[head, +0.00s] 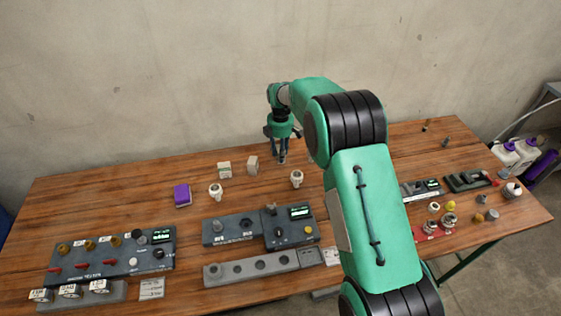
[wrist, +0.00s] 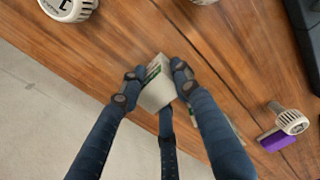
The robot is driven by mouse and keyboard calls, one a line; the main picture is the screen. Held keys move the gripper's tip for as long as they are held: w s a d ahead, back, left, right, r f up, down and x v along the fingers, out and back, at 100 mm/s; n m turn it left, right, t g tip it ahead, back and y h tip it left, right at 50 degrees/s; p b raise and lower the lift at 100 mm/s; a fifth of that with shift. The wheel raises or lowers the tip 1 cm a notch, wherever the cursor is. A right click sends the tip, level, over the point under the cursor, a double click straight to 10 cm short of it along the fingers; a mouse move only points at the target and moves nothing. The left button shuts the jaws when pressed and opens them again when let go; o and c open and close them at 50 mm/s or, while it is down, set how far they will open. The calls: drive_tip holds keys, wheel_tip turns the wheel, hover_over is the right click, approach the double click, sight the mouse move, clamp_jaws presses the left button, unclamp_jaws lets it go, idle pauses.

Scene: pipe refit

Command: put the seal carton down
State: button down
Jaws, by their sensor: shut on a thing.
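The seal carton (wrist: 157,88), a small pale box with a green band, is between the fingers of my gripper (wrist: 155,82) in the wrist view. My gripper is shut on it. In the head view my gripper (head: 283,158) points down at the back of the wooden table (head: 120,190), and its fingers mostly hide the carton. I cannot tell whether the carton touches the table.
Two pale boxes stand left of my gripper, one with a green band (head: 224,169) and one plainer (head: 252,164). Grey control panels (head: 235,228) lie in front. The back left of the table is clear.

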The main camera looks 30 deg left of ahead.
drive_tip(key=shift+f, duration=0.3)
drive_tip(key=shift+f+b, duration=0.4)
drive_tip(key=shift+f, duration=1.5)
drive_tip(key=c, duration=1.3)
unclamp_jaws()
drive_tip(key=shift+f, duration=0.1)
drive_tip(key=shift+o, duration=0.2)
wheel_tip(320, 180, up, 12)
drive_tip(key=p, duration=0.2)
drive_tip(key=shift+p, duration=0.3)
